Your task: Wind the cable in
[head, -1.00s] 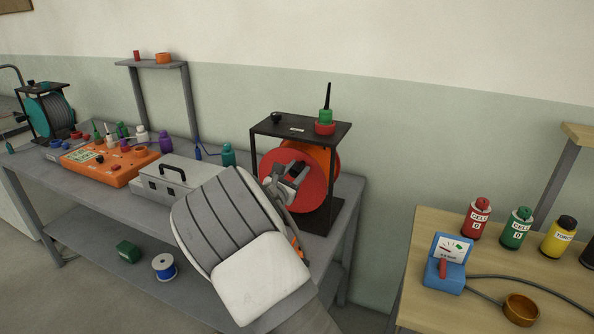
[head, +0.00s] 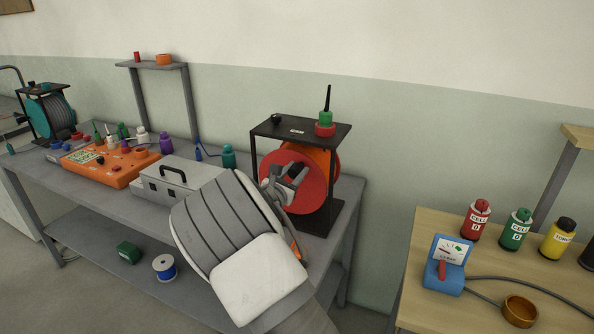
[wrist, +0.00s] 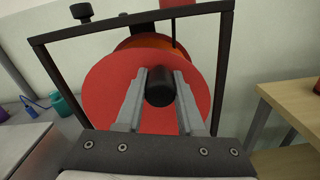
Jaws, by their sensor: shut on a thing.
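A reel with a red disc (head: 316,197) and an orange drum (head: 324,155) stands in a black frame (head: 328,212) at the right end of the grey bench. In the wrist view the red disc (wrist: 118,95) faces me, with a black crank knob (wrist: 160,88) sticking out from it. My gripper (wrist: 161,78) has one finger on each side of the knob and is shut on it. In the head view my gripper (head: 288,180) is in front of the disc and hides part of it. I cannot make out any cable on this reel.
A green and red part with a black rod (head: 326,118) stands on the frame's top. A grey case (head: 178,184) and an orange panel (head: 105,165) lie left on the bench. A wooden table (head: 412,290) with cells and a meter (head: 449,262) is at right.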

